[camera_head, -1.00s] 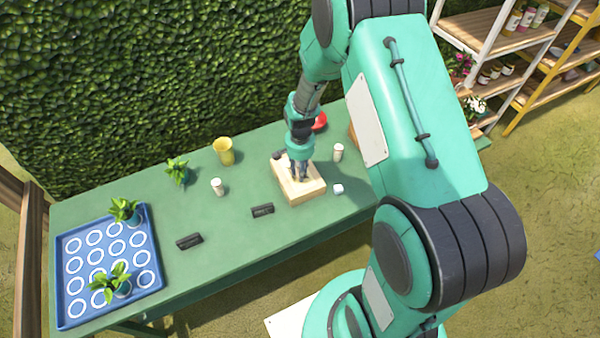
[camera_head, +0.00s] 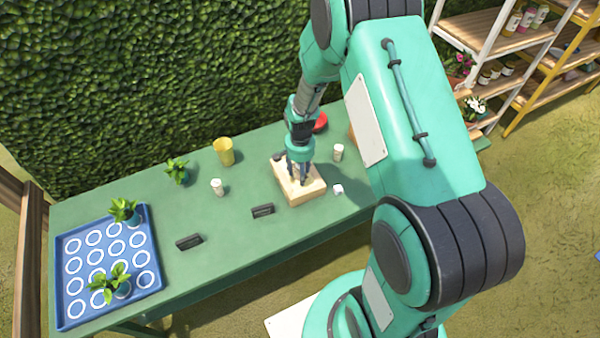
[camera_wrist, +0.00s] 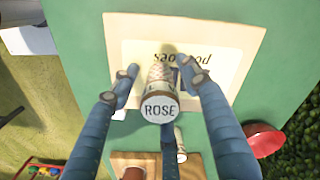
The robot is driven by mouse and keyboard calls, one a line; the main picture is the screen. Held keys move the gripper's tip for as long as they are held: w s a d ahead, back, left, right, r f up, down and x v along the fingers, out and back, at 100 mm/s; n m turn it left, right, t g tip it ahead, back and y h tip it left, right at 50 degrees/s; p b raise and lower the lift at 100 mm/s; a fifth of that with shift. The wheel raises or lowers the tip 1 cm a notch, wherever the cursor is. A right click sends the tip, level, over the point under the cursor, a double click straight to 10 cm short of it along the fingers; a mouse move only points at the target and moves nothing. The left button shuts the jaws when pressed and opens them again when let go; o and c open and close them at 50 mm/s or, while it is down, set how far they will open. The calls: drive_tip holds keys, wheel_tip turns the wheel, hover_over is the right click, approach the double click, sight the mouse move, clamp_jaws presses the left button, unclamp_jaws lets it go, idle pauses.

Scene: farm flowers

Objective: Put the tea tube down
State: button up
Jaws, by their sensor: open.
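The tea tube (camera_wrist: 159,105) shows its round white lid marked "ROSE" in the wrist view. It appears to stand upright on a pale block (camera_head: 306,193), whose top carries a printed label partly reading "potatoes" upside down; the block also shows in the wrist view (camera_wrist: 232,48). My gripper (camera_wrist: 165,78) is open. Its blue fingers stand around the tube, with gaps showing at the left and right. In the head view my gripper (camera_head: 300,178) is low over the block, and its fingers hide the tube.
The green table (camera_head: 240,240) also holds white-topped tubes (camera_head: 338,152) (camera_head: 217,187), a small white object (camera_head: 338,189), black holders (camera_head: 262,210) (camera_head: 189,241), a yellow cup (camera_head: 224,151), a red bowl (camera_head: 320,122) and a blue tray (camera_head: 72,245). Potted plants (camera_head: 177,172) stand at left.

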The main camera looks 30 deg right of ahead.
wheel_tip(320, 180, up, 12)
drive_tip(key=shift+r+p, duration=0.1)
drive_tip(key=shift+p, duration=0.95)
drive_tip(key=shift+r, duration=0.1)
drive_tip(key=shift+r, duration=0.3)
drive_tip(key=s+a+r+n+t, duration=0.1)
drive_tip(key=s+a+r, duration=0.15)
drive_tip(key=r, duration=0.55)
drive_tip(key=s+a+r+n+t, duration=0.1)
drive_tip(key=s+r+n, duration=0.15)
drive_tip(key=r, duration=0.55)
drive_tip(key=s+a+r+n+t, duration=0.15)
drive_tip(key=s+r, duration=0.25)
drive_tip(key=r, duration=0.4)
drive_tip(key=s+a+r+n+t, duration=0.1)
drive_tip(key=s+a+r+n, duration=0.1)
drive_tip(key=s+r, duration=0.3)
drive_tip(key=s+a+r+n+t, duration=0.1)
drive_tip(key=s+r, duration=0.5)
drive_tip(key=s, duration=0.6)
drive_tip(key=shift+s+a+n, duration=0.15)
drive_tip(key=shift+a+n, duration=0.35)
drive_tip(key=shift+a, duration=0.65)
